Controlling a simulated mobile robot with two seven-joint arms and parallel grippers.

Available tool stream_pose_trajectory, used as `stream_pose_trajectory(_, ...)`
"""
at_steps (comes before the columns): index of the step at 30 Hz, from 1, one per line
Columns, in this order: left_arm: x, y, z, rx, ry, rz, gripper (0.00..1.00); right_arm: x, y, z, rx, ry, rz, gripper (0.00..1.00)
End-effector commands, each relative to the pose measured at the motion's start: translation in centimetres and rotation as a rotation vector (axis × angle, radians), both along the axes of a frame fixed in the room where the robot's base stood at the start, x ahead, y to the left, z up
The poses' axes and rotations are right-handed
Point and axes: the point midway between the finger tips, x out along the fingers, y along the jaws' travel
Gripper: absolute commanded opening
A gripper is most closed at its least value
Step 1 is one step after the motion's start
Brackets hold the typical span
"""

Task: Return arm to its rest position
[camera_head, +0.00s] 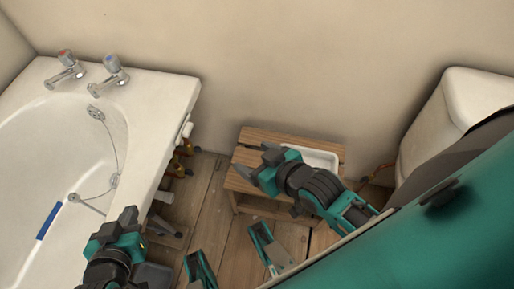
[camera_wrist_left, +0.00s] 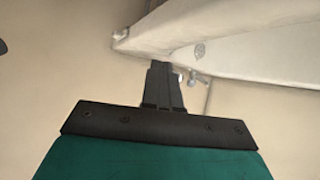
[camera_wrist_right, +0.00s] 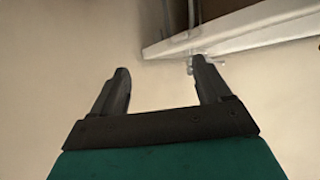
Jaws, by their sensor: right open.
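My right gripper (camera_head: 262,164) is over the left part of a small wooden stool (camera_head: 247,150) in the head view. In the right wrist view its two fingers (camera_wrist_right: 160,88) stand wide apart with nothing between them. My left gripper (camera_head: 126,218) is low at the left, by the outer edge of the bathtub. In the left wrist view its fingers (camera_wrist_left: 161,82) are together, and I see nothing held between them.
The white bathtub (camera_head: 178,92) with two taps fills the left; a blue strip (camera_head: 49,221) lies in it. Pipes with brass fittings (camera_head: 178,168) sit beside the tub. A white tray (camera_head: 322,158) rests on the stool. A white cistern (camera_head: 470,95) stands at the right.

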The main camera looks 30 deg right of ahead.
Motion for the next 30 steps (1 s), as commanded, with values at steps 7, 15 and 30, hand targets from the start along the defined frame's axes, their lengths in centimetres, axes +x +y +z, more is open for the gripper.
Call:
stream_pose_trajectory(7,0.2,0.1,2.2,0.002,-0.008,0.001,0.0,-0.1,-0.3,1.7,-0.005,0.002,-0.006,0.77)
stream_pose_trajectory(15,-0.1,1.4,7.2,0.029,-0.014,0.02,0.0,-0.8,-1.6,6.5,-0.028,0.008,-0.027,0.77)
stream_pose_trajectory(30,-1.5,3.3,9.1,0.064,-0.001,0.044,0.0,-1.4,-3.1,9.1,-0.054,0.002,-0.05,0.77)
